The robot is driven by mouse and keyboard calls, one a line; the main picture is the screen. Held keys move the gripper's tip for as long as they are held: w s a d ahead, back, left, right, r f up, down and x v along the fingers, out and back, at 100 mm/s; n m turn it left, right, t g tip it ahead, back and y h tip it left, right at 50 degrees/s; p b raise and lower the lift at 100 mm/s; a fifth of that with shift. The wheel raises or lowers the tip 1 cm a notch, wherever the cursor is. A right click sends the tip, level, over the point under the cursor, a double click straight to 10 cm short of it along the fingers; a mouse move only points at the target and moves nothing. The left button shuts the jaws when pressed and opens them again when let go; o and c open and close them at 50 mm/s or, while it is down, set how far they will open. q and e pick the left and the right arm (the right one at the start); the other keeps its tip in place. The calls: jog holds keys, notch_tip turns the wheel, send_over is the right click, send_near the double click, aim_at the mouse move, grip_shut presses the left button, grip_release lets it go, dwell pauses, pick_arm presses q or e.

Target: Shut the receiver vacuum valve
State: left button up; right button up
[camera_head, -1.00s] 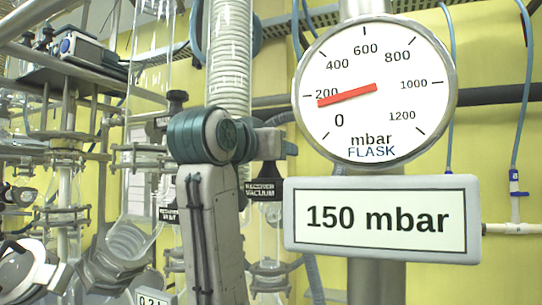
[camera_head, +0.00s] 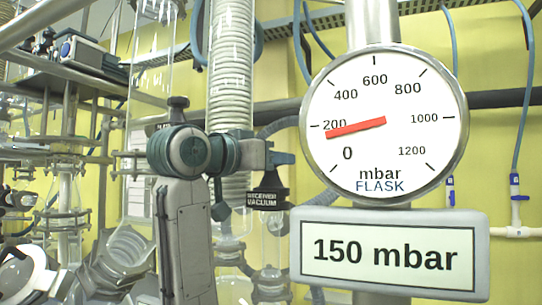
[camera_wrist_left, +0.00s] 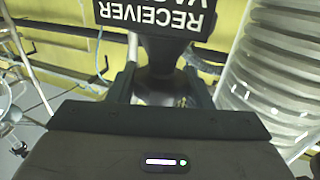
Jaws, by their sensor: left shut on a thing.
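The receiver vacuum valve is the black part with a black "RECEIVER VACUUM" label (camera_head: 268,199) in the head view, right of my left wrist. The label shows upside down at the top of the left wrist view (camera_wrist_left: 160,14). My left gripper (camera_head: 282,159) reaches in from the left just above the label. In the left wrist view its fingers (camera_wrist_left: 163,88) stand on both sides of the dark valve handle (camera_wrist_left: 160,72) and are shut on it. The fingers partly hide the handle, so its turn position cannot be told. My right gripper is not in view.
A round flask gauge (camera_head: 384,122) and a display reading 150 mbar (camera_head: 389,253) stand close on the right. Glassware and metal frames (camera_head: 62,210) crowd the left side.

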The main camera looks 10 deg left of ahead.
pick_arm(q)
jog(key=o, duration=0.8)
jog(key=shift+c, duration=0.2)
jog(key=b+v, duration=0.2)
jog(key=v, duration=0.6)
